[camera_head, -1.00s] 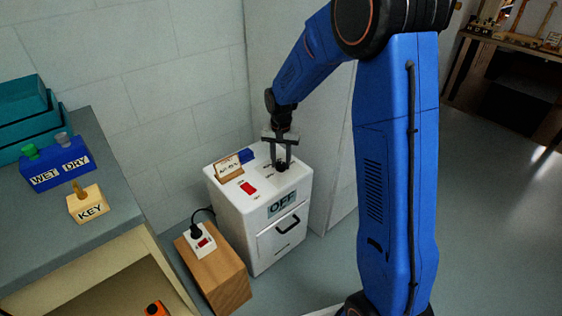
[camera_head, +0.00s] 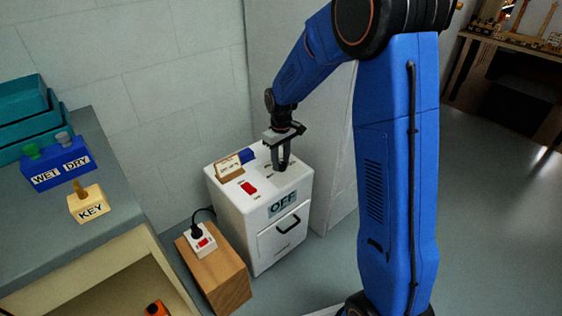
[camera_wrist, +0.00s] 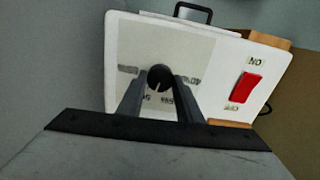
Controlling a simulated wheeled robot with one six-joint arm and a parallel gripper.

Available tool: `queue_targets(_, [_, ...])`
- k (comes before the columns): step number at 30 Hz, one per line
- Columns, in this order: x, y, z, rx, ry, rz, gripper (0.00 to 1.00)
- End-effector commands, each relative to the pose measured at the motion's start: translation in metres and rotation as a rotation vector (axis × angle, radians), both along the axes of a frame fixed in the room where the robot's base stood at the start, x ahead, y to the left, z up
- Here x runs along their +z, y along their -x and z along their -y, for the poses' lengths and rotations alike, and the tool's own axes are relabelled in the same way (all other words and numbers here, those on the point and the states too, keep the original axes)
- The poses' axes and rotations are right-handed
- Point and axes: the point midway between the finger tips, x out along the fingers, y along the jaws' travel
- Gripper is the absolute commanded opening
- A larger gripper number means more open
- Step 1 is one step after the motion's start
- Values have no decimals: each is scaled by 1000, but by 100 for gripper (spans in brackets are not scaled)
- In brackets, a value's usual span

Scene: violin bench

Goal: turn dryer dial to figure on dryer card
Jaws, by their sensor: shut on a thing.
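The dryer (camera_head: 231,204) is a white box with a drawer-like front and an OFF sign (camera_head: 283,203). My gripper (camera_head: 283,166) points down at its top and is shut on the dark round dial (camera_wrist: 160,76), seen between the fingers in the wrist view. Labels sit around the dial on a pale panel (camera_wrist: 137,46); they are partly hidden by the fingers and too blurred to read fully. The dryer card (camera_head: 229,167) stands in a wooden holder at the back left of the dryer top; its writing is too small to read.
A red switch (camera_head: 249,188) is on the dryer top, also in the wrist view (camera_wrist: 245,87). A blue block (camera_head: 247,155) is behind the card. A wooden block (camera_head: 222,276) with a plugged socket stands left. The bench (camera_head: 121,211) holds WET/DRY and KEY blocks.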

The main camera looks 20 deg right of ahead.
Motion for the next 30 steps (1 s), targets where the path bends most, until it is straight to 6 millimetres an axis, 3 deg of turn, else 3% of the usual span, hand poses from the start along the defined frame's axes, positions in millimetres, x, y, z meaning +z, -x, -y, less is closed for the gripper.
queue_targets(15, [1, 0, -1, 456, 0, 1, 10])
queue_targets(30, [1, 1, -1, 666, 0, 1, 10])
